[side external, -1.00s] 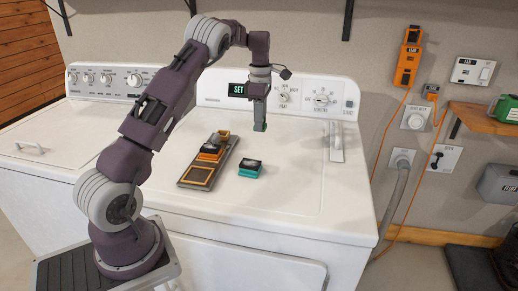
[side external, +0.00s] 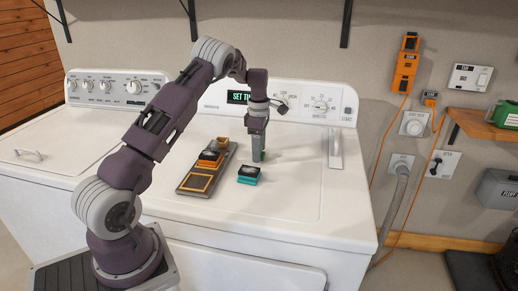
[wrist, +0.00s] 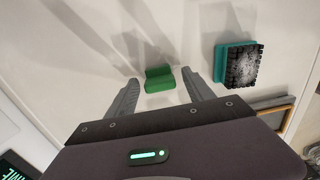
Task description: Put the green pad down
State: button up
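The green pad (wrist: 160,78) is on the white top of the dryer, between my fingertips in the wrist view. In the side view the pad (side external: 263,155) shows partly beside the fingers. My gripper (side external: 257,157) points down at the dryer top. Its two fingers (wrist: 160,84) are spread, with a visible gap on each side of the pad, so it is open around the pad and not touching it. The underside of the pad is hidden.
A teal block with a black bristly top (side external: 248,174) lies close by, in front of the gripper. A dark tray (side external: 183,187) with an orange, black-topped block (side external: 209,159) lies to the left. The control panel (side external: 310,100) rises behind. The dryer top at front right is clear.

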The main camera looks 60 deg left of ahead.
notch_tip(320, 180, up, 13)
jog(key=s+d+r+m+t, duration=0.1)
jog(key=s+d+r+m, duration=0.45)
jog(key=d, duration=0.35)
jog(key=s+d+r+m+t, duration=0.2)
jog(key=s+d+r+m, duration=0.2)
jog(key=d+r+m, duration=0.3)
jog(key=s+d+f+m+t, duration=0.1)
jog(key=s+d+f+m, duration=0.1)
jog(key=s+d+m, duration=0.5)
jog(key=s+d+f+m+t, duration=0.1)
jog(key=s+d+f+m, duration=0.2)
jog(key=s+d+m, duration=0.4)
jog(key=s, duration=0.6)
jog(key=shift+s+t, duration=0.3)
jog(key=shift+s, duration=0.1)
jog(key=shift+m, duration=0.25)
